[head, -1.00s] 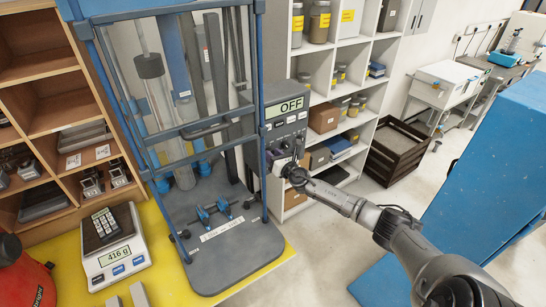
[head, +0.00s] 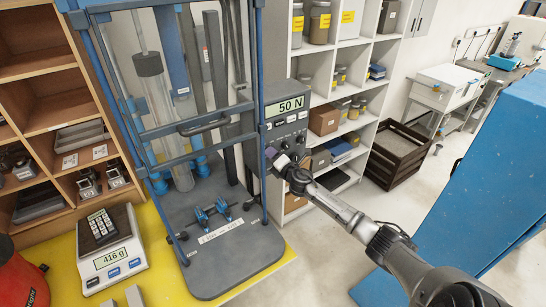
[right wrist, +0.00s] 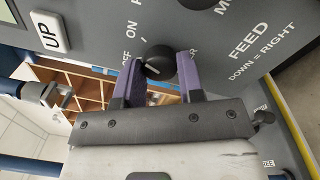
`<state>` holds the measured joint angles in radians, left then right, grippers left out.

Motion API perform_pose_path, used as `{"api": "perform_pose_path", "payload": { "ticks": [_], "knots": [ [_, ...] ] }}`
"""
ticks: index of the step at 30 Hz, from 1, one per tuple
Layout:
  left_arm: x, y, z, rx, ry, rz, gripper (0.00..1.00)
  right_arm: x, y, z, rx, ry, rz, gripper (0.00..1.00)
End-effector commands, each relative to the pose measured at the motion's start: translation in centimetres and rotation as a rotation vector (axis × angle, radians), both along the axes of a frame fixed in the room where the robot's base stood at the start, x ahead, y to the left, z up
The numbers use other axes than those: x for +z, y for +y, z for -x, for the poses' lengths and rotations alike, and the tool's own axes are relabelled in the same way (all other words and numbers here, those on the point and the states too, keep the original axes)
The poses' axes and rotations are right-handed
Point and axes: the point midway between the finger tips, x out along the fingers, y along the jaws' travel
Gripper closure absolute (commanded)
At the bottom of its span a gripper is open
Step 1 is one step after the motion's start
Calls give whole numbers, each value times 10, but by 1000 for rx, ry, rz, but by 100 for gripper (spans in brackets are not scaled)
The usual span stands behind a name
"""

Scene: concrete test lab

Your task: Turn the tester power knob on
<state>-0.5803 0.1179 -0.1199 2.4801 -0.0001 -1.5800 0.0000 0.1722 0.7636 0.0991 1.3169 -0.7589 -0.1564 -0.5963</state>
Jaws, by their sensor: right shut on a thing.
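The tester (head: 228,262) is a tall machine with a blue frame, clear guard and grey base. Its grey control panel (head: 288,132) carries a display (head: 286,107) that reads "50 N". My right gripper (head: 276,157) is at the lower part of this panel and hides the power knob in the head view. In the right wrist view the black round power knob (right wrist: 157,63), with a pale pointer line, sits between the purple fingers (right wrist: 157,78), which are shut on it. Labels "ON" and "OFF" show beside the knob. My left gripper is out of view.
A scale (head: 112,262) reading 416 g stands on the yellow bench (head: 66,280) left of the tester. White shelves (head: 345,55) stand behind the panel. A large blue block (head: 490,180) is at the right. An "UP" button (right wrist: 49,34) is near the knob.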

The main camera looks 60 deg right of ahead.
Motion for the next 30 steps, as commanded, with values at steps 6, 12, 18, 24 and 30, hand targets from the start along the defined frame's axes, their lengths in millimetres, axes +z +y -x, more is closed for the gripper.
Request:
{"api": "perform_pose_path", "payload": {
  "ticks": [6, 12, 18, 24, 30],
  "knots": [
    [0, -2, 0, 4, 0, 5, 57, 0, 0, 0, 0, -39, -85, 88],
    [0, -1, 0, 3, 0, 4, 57, 0, 0, 0, 0, -57, -126, 88],
    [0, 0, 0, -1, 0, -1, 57, 0, 0, 0, 0, -63, -137, 88],
    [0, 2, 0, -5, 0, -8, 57, 0, 0, 0, 0, -63, -137, 88],
    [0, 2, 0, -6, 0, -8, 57, 0, 0, 0, 0, -63, -137, 55]
  ]
}}
